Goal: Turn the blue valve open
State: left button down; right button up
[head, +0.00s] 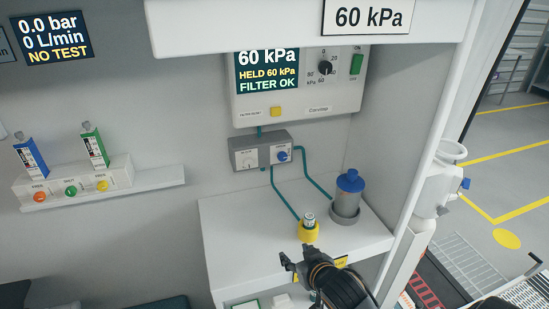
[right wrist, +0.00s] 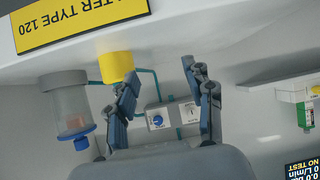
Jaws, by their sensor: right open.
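The blue valve (head: 282,155) is a small round blue knob on the right half of a grey box (head: 262,139) on the wall, below the display unit. In the right wrist view, which looks upside down, the blue valve (right wrist: 157,121) shows between the fingers, beyond them. My right gripper (head: 294,257) is open and empty, below the valve and in front of the shelf edge, apart from the valve. It also shows in the right wrist view (right wrist: 160,75) with its two fingers spread. My left gripper is in neither view.
Teal tubes run down to a yellow-based fitting (head: 309,232) and a blue-capped canister (head: 347,194) on the white shelf (head: 235,217). The display unit (head: 298,92) overhangs the grey box. The shelf's left part is clear.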

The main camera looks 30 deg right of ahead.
aim_at(284, 157)
jog(key=w+d+r, duration=0.1)
jog(key=w+d+r+t, duration=0.1)
jog(key=w, duration=0.1)
jog(key=w+d+r+t, duration=0.1)
jog(key=shift+w+d+r+m, duration=0.1)
jog(key=shift+w+d+m, duration=0.05)
jog(key=shift+w+m, duration=0.15)
jog(key=w+d+r+t, duration=0.4)
jog(key=w+d+r, duration=0.15)
jog(key=r, duration=0.35)
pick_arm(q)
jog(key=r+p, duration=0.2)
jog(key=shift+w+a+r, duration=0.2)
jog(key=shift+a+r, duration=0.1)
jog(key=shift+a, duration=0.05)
pick_arm(e)
jog(key=shift+m+h, duration=0.3)
jog(key=shift+m, duration=0.1)
jog(key=w, duration=0.4)
jog(key=w+d, duration=0.1)
jog(key=w, duration=0.3)
jog(key=w+d, duration=0.1)
jog(key=w, duration=0.4)
jog(key=shift+d+f, duration=0.1)
jog(key=shift+d, duration=0.15)
grip_shut()
